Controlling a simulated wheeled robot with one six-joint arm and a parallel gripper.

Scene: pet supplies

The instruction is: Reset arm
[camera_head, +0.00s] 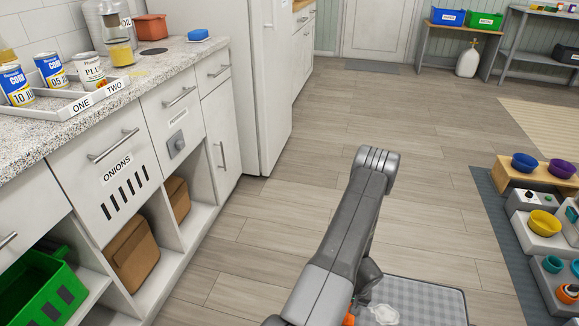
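My arm (335,245) rises from the bottom middle of the head view. It is a grey link that reaches up and slightly right to a rounded joint. The arm stands over open floor, right of the counter and apart from it. My gripper's fingers do not show, so I cannot see whether it holds anything.
On the left, a counter (150,65) carries a white tray (70,106) with several cans, a yellow cup (121,52) and a blue dish (198,35). A green crate (42,290) is below. A grey mat (435,300) and toy-like stations with bowls (544,223) are right. Middle floor is clear.

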